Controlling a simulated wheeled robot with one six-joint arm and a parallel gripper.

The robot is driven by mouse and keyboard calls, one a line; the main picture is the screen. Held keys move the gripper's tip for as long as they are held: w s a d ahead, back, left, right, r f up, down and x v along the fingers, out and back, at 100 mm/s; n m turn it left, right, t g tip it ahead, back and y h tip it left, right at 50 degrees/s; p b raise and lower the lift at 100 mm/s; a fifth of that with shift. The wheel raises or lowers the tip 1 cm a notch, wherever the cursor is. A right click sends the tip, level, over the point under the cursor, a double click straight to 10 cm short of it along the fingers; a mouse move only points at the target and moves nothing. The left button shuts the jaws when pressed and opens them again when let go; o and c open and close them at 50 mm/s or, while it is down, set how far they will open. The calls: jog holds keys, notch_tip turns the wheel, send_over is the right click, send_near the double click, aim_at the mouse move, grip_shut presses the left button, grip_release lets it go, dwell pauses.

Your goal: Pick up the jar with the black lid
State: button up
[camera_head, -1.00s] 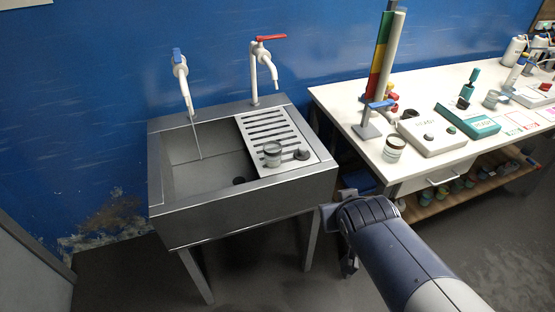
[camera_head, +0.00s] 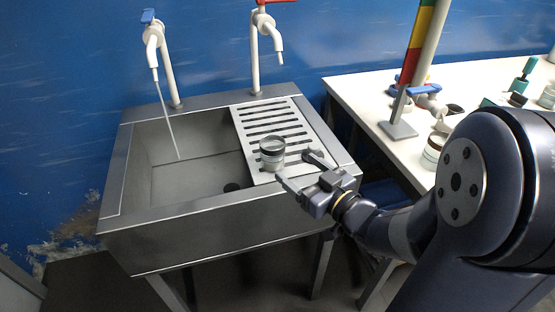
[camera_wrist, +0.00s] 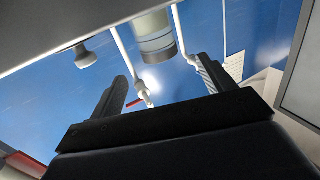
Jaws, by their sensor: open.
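A small cylindrical jar (camera_head: 272,156) with a dark band round its top stands upright on the ribbed drainboard (camera_head: 247,118) of the sink. Whether the band is a black lid is hard to tell. In the wrist view, which is upside down, the jar (camera_wrist: 154,38) shows dark and pale bands. My gripper (camera_head: 295,167) is open and empty at the sink's front right corner, in front of and to the right of the jar, apart from it. In the wrist view the jar appears beyond my fingertips (camera_wrist: 162,70), roughly between them.
A small dark knob-shaped piece (camera_wrist: 85,55) stands beside the jar, partly hidden by my gripper in the head view. White taps (camera_head: 265,45) rise behind the sink basin (camera_head: 190,165). A white bench (camera_head: 358,92) at right holds another banded jar (camera_head: 433,150).

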aim_at(280, 154)
jog(key=x, duration=0.5)
jog(key=shift+w+a, duration=0.2)
jog(key=shift+f+x, duration=0.2)
jog(key=shift+x, duration=2.45)
jog(key=shift+w+d, duration=0.15)
jog(key=shift+d, duration=0.05)
jog(key=shift+c, duration=0.3)
jog(key=c, duration=1.1)
